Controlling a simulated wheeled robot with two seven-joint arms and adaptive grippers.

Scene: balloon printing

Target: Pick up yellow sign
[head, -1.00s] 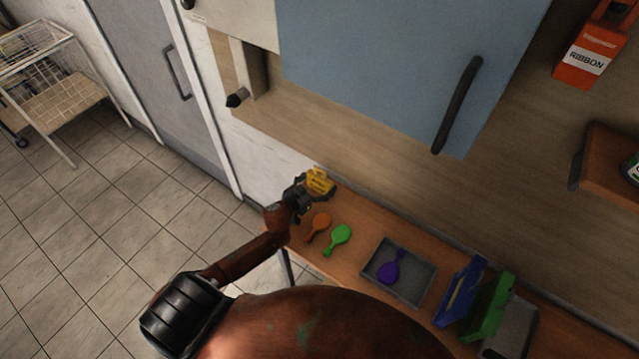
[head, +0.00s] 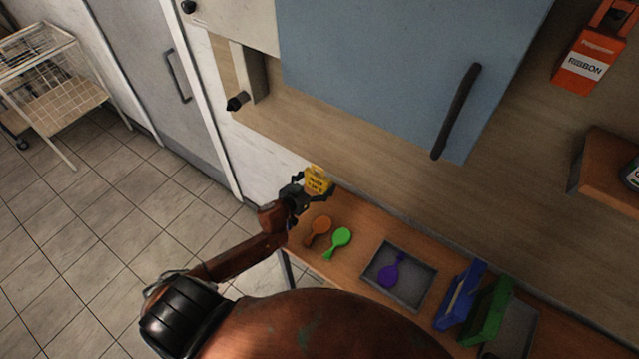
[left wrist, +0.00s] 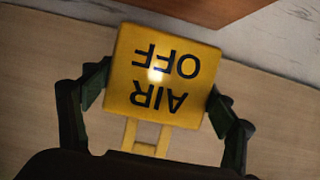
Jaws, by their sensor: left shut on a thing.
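The yellow sign (head: 317,180) is at the far left end of the wooden table in the head view. In the left wrist view the yellow sign (left wrist: 160,75) fills the middle, with "AIR OFF" in black, upside down. My left gripper (head: 312,190) is shut on the sign. In the left wrist view its two dark fingers (left wrist: 155,100) press on the sign's left and right edges. A yellow frame piece shows below the panel. Whether the sign is clear of the table cannot be told. My right gripper is not in view.
Blue (head: 461,296) and green (head: 488,312) holders stand farther right. A blue cabinet door (head: 390,70) hangs above.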

